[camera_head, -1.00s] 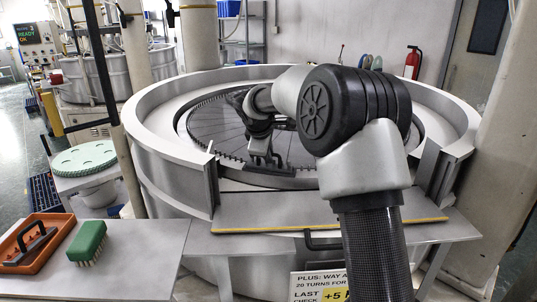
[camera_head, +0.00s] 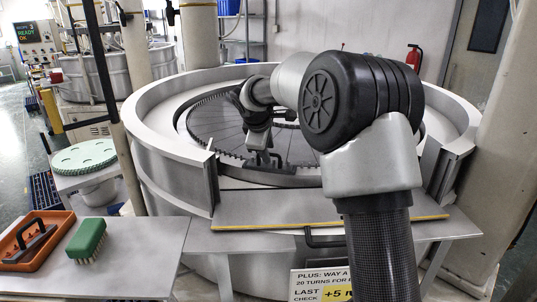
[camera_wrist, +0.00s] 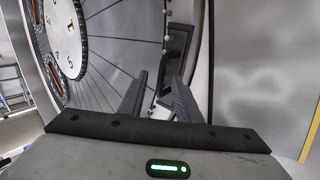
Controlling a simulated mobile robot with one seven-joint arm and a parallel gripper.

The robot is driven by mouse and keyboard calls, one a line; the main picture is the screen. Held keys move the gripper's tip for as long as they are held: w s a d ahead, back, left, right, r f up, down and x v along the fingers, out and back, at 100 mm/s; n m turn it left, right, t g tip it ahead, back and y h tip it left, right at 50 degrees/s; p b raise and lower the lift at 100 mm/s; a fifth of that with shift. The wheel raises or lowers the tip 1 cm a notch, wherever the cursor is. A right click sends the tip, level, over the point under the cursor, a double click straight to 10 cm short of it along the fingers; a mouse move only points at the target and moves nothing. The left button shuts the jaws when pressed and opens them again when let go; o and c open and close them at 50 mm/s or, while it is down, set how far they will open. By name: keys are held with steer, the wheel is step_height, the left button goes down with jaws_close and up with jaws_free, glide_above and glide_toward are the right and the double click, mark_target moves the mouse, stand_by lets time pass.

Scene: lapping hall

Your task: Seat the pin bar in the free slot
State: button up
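My gripper (camera_head: 263,160) reaches down at the near edge of the large round lapping machine. In the wrist view, its two fingers (camera_wrist: 162,82) stand apart, with pale metal and part of the toothed ring showing between them. A dark, narrow, frame-like piece (camera_wrist: 177,48) lies just beyond the right fingertip, at the ring's edge. It may be the pin bar or the slot; I cannot tell which. I see nothing clearly clamped between the fingers. The pin ring (camera_wrist: 140,110) curves along the edge of the dark lapping plate (camera_head: 215,125).
The pale machine rim (camera_head: 150,130) rises around the plate, with a front ledge (camera_head: 270,209) at its opening. An orange tray (camera_head: 62,222) holding a dark handled tool and a green brush (camera_head: 87,237) are on the left table (camera_head: 140,262). A toothed white disc carrier (camera_wrist: 66,38) lies on the plate.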

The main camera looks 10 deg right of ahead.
steer(key=v, duration=1.4)
steer(key=shift+r, duration=0.2)
steer(key=shift+s, duration=0.1)
